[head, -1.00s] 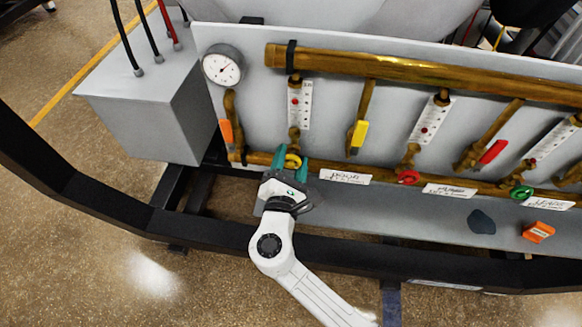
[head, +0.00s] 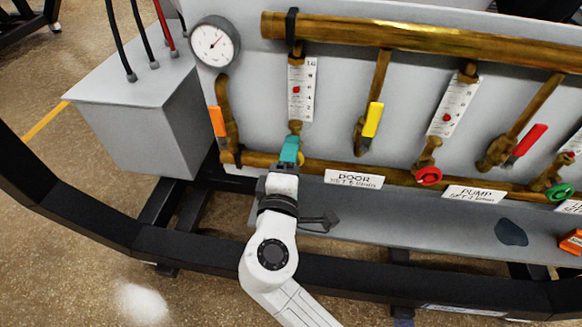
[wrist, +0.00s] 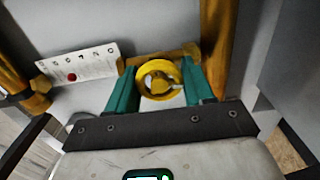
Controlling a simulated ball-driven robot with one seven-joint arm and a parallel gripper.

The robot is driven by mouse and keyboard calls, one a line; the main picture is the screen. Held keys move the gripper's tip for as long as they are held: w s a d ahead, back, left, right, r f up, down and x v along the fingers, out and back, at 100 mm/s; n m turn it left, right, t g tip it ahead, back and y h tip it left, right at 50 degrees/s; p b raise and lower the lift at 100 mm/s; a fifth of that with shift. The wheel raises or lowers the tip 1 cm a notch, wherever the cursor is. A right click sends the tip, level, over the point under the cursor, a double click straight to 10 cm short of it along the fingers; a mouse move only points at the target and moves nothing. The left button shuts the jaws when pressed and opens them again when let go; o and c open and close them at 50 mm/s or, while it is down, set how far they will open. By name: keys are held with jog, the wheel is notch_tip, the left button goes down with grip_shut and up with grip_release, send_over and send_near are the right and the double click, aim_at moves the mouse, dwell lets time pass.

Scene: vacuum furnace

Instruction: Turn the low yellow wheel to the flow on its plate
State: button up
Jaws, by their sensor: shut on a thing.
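The low yellow wheel (wrist: 158,78) shows in the wrist view as a ring with a hub, between the two teal fingers of my gripper (wrist: 160,82). My gripper is shut on it from both sides. In the head view my gripper (head: 290,150) covers the wheel, with only a sliver of yellow (head: 301,158) at its right. Above it is the white flow scale (head: 309,90) with a red float near mid-height; the scale also shows in the wrist view (wrist: 95,62). The plate (head: 354,179) to the right reads DOOR, and its second line looks like "SET 6 l/min".
A red wheel (head: 428,175) and a green wheel (head: 559,192) sit further right on the low brass pipe. Orange (head: 217,121), yellow (head: 372,119) and red (head: 526,139) lever handles hang above. A black rail (head: 350,262) crosses in front. A pressure gauge (head: 213,44) is upper left.

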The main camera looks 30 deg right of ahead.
jog(key=shift+f+m+b, duration=0.1)
jog(key=shift+m+b, duration=1.8)
jog(key=shift+m, duration=0.3)
jog(key=o, duration=1)
jog(key=shift+r, duration=0.3)
